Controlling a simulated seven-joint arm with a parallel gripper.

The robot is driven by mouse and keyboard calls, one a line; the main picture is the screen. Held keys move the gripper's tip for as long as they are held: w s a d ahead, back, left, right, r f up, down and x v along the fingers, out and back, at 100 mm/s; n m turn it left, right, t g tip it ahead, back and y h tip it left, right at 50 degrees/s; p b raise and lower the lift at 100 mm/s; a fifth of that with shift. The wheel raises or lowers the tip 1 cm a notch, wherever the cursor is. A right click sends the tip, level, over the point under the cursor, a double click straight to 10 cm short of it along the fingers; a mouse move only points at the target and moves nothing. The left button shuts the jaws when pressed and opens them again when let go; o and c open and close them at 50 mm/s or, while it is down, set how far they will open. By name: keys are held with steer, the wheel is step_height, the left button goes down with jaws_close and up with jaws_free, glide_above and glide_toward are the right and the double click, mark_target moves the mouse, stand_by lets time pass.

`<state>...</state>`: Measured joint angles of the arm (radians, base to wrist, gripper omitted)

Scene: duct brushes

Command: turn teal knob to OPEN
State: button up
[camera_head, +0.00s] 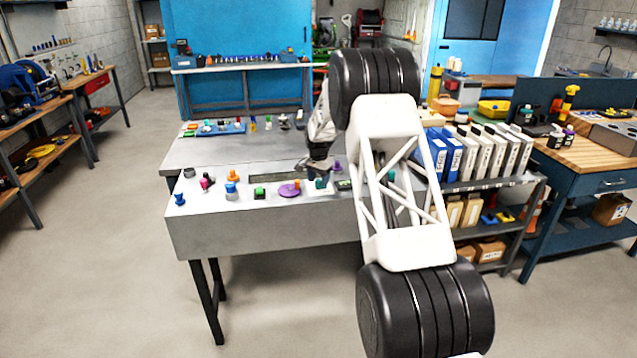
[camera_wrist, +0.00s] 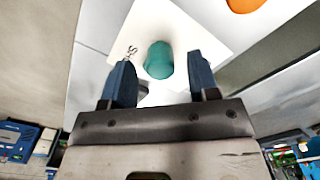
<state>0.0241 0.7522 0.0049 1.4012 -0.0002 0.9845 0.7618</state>
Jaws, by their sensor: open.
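The teal knob (camera_wrist: 158,58) sits on a white plate (camera_wrist: 181,22) in the wrist view, and appears between my two blue fingertips. My gripper (camera_wrist: 160,70) is open, with a gap on each side of the knob; I cannot tell how deep the knob lies between the fingers. In the head view, my gripper (camera_head: 318,170) is low over the front of the grey console, and the teal knob (camera_head: 320,184) shows just below it. A small dark marking (camera_wrist: 131,52) is on the plate by the left finger, too small to read. The knob's pointing direction is unclear.
The grey console (camera_head: 222,238) carries several other controls: a purple disc (camera_head: 289,190), a green button (camera_head: 259,193), an orange-topped blue knob (camera_head: 232,179) and blue one (camera_head: 179,199). A purple knob (camera_head: 337,167) stands close to my gripper. My arm hides the console's right part.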

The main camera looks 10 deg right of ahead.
steer(key=shift+f, duration=0.65)
steer(key=c, duration=0.9)
